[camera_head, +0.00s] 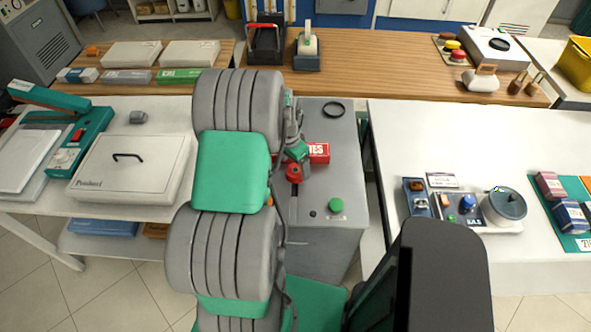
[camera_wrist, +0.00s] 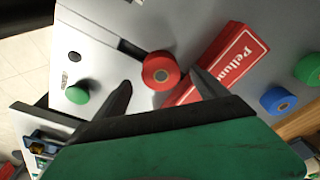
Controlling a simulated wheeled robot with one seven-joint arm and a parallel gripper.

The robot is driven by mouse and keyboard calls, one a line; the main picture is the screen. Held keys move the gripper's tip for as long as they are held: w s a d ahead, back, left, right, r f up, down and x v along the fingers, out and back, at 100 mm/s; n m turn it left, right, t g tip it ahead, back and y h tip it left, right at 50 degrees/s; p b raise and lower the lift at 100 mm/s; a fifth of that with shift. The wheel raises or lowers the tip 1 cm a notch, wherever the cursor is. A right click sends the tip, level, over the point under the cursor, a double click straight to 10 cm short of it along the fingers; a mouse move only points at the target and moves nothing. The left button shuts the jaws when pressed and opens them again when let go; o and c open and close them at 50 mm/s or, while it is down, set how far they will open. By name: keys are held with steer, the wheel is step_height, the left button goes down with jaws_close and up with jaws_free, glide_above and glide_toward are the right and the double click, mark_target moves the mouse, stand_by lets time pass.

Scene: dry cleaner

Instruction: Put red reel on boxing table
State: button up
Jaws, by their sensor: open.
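The red reel (camera_head: 294,172) lies on the grey cabinet's top (camera_head: 325,180), beside a red box. In the wrist view the red reel (camera_wrist: 162,70) shows its hub, between and just beyond my fingertips. My gripper (camera_wrist: 160,82) is open, with one finger on each side of the reel in the picture; I cannot tell whether they touch it. In the head view my arm partly hides the gripper. No readable label tells which surface is the boxing table; a white table (camera_head: 185,110) stands left, another white table (camera_head: 420,130) right, and a wooden counter (camera_head: 370,70) behind.
The red box (camera_wrist: 228,62) lies close by the right finger. A blue reel (camera_wrist: 278,100) and a green reel (camera_wrist: 308,68) are farther right. A green button (camera_wrist: 78,94) is on the left. The left table bears a white box (camera_head: 130,170); the right table has clear room at its back.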

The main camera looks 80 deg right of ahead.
mark_target(295, 173)
steer(key=f, duration=0.2)
steer(key=shift+s+d+f, duration=0.1)
steer(key=shift+d+f, duration=0.1)
steer(key=shift+f, duration=0.15)
steer(key=shift+c, duration=0.3)
steer(key=c, duration=1.6)
steer(key=shift+o, duration=0.2)
steer(key=shift+r, duration=0.15)
